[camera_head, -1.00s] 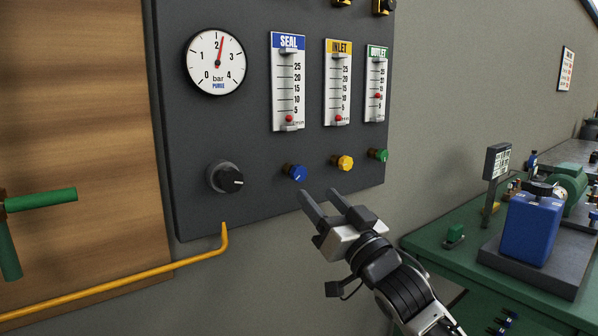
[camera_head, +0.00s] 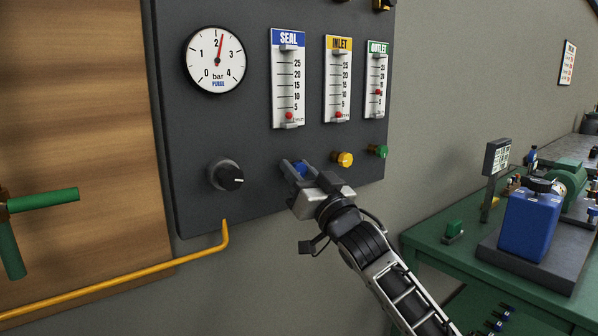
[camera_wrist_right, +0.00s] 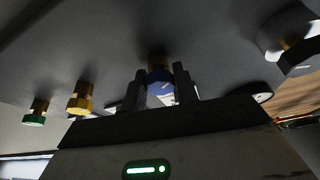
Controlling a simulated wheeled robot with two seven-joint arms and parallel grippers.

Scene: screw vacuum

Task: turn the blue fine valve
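The blue fine valve (camera_head: 300,167) is a small blue knob on the dark panel below the SEAL flowmeter (camera_head: 288,80). My right gripper (camera_head: 303,170) is at the knob, with one finger on each side of it. In the right wrist view the blue knob (camera_wrist_right: 159,78) sits between the two upright fingers (camera_wrist_right: 160,88). A narrow gap seems to show beside the knob there, so contact is not clear. The red float of the SEAL flowmeter is near the bottom of its scale. My left gripper is not in view.
The yellow knob (camera_head: 342,159) and green knob (camera_head: 377,151) are close on the right. A black knob (camera_head: 227,176) is to the left, under the purge gauge (camera_head: 215,60). A yellow pipe (camera_head: 150,272) runs below. A green bench (camera_head: 440,222) stands at right.

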